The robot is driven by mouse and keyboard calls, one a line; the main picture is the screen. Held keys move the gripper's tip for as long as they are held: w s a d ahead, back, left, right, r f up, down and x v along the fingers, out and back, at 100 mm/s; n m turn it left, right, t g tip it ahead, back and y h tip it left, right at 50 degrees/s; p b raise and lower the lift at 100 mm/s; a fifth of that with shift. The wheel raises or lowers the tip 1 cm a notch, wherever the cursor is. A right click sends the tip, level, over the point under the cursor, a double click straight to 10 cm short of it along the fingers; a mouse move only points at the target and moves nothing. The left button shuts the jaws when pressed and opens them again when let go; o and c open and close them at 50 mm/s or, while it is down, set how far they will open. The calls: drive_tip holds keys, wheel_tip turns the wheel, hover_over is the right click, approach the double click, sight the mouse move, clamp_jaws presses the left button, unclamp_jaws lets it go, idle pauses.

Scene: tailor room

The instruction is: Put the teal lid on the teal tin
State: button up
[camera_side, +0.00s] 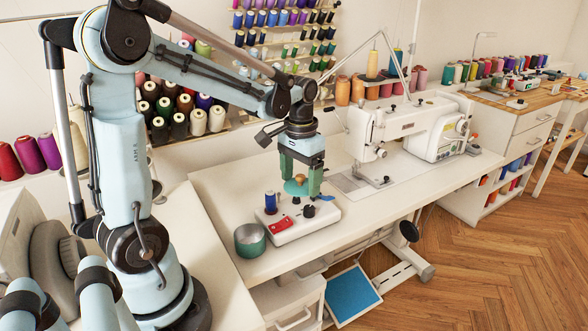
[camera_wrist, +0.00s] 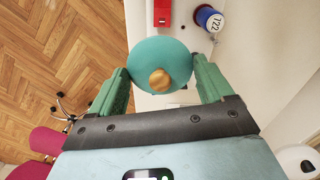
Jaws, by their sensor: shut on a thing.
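The teal lid (camera_wrist: 160,55) is a round disc with a tan knob. My gripper (camera_wrist: 160,82) is shut on it, with one green finger on each side of the lid. In the side view my gripper (camera_side: 300,186) holds the lid (camera_side: 296,187) over the white bobbin-winder box. The teal tin (camera_side: 250,243) stands open and upright on the white table, to the left of and nearer the camera than my gripper. The tin is apart from the lid, and I cannot make it out in the wrist view.
The white box (camera_side: 295,222) has a blue spool (camera_side: 270,202), a red part (camera_side: 279,226) and a black knob (camera_side: 309,212) on top. The sewing machine (camera_side: 400,125) stands to the right. The table's front edge runs close to the tin.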

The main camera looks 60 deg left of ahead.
drive_tip(key=s+a+f+n, duration=0.1)
drive_tip(key=s+f+n, duration=0.1)
drive_tip(key=s, duration=1.1)
drive_tip(key=shift+w+a+f, duration=0.1)
drive_tip(key=shift+f, duration=1.45)
drive_tip(key=shift+w+a+f, duration=0.1)
drive_tip(key=shift+f, duration=1.4)
drive_tip(key=shift+f, duration=0.65)
drive_tip(key=o, duration=0.8)
drive_tip(key=shift+c, duration=0.2)
wheel_tip(320, 180, up, 11)
drive_tip(key=shift+d, duration=0.1)
